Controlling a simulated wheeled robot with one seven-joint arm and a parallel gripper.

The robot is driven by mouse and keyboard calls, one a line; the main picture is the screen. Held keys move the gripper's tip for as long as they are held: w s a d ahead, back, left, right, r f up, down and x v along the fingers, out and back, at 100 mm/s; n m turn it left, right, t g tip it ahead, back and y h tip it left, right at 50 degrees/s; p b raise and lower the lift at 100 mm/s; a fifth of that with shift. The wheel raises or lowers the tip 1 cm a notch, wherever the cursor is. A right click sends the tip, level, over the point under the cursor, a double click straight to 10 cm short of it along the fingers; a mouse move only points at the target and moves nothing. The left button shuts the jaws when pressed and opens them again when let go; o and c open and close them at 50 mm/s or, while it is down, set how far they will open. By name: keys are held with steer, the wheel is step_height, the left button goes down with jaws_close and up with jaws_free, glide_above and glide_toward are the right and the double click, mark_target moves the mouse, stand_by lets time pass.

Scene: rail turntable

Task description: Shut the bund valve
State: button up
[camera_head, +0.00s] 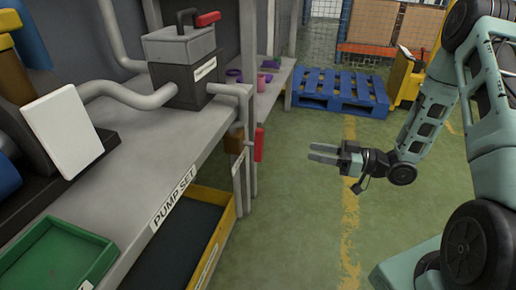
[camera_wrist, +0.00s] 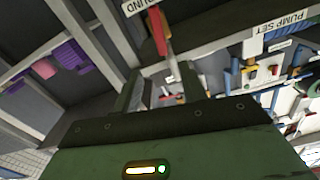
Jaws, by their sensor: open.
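The bund valve's red lever (camera_head: 259,145) hangs roughly upright beside a grey pipe at the bench's right end, with a brass-coloured body (camera_head: 235,140) left of it. In the wrist view the red lever (camera_wrist: 158,30) shows at top centre beside a white label ending in "UND" (camera_wrist: 138,5). My gripper (camera_head: 323,153) is open and empty, to the right of the lever with a clear gap, its fingers pointing left toward the bench. In the wrist view the gripper (camera_wrist: 160,88) has its fingers apart below the lever. The pipe behind the lever is partly hidden.
A grey box (camera_head: 185,60) with a red and a black handle stands on the bench (camera_head: 165,175) marked PUMP SET. A yellow-edged tray (camera_head: 224,225) sits under the bench, and a green tray (camera_head: 60,255) on it. A blue pallet (camera_head: 340,92) lies behind; green floor around my gripper is clear.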

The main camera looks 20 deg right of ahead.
mark_target(263, 142)
steer(key=shift+b+x, duration=2.75)
steer(key=shift+x, duration=5.8)
jaws_close()
